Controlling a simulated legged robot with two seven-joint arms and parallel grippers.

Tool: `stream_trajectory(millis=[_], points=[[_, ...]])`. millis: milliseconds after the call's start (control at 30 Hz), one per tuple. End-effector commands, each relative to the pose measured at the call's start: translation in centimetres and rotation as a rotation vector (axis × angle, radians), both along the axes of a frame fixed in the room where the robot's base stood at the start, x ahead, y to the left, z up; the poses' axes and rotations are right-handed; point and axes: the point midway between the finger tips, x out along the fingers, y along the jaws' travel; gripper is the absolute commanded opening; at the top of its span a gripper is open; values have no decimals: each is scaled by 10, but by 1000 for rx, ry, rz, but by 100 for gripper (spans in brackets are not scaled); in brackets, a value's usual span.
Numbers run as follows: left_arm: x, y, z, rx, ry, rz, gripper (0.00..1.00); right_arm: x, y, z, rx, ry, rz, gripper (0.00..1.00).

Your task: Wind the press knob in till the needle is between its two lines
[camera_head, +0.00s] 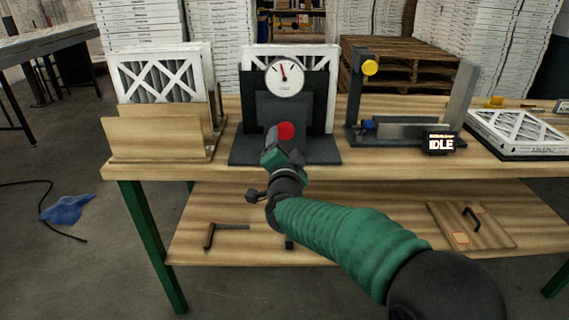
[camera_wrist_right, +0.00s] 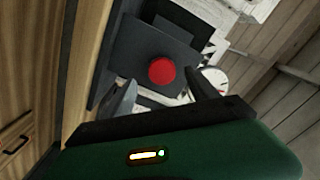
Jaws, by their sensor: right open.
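The press (camera_head: 262,108) is a dark grey stand on the bench with a filter behind its plate. Its round white gauge (camera_head: 284,77) has a red needle pointing up and slightly left; its lines are too small to read. The red press knob (camera_head: 286,131) faces me at the front of the press. My right gripper (camera_head: 281,146) is in front of the knob and partly covers its lower left. In the wrist view the open fingers (camera_wrist_right: 157,93) stand to either side of the red knob (camera_wrist_right: 162,71), apart from it. My left gripper is out of view.
A wooden holder (camera_head: 160,135) with a filter stands left of the press. To the right are a dark fixture with a yellow knob (camera_head: 370,68), a display reading IDLE (camera_head: 439,143) and a flat filter (camera_head: 520,132). A lower shelf (camera_head: 350,220) holds a few items.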

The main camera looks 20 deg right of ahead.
Motion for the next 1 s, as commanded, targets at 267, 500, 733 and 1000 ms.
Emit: stream_trajectory(millis=[267, 500, 733, 1000], points=[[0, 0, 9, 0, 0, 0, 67, -78, 23, 2, 0, 0, 3, 68], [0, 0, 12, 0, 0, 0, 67, -111, 33, 0, 0, 1, 2, 68], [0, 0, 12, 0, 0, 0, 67, -114, 33, -1, 0, 1, 0, 68], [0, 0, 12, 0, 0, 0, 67, -119, 46, -66, -133, 235, 169, 68]])
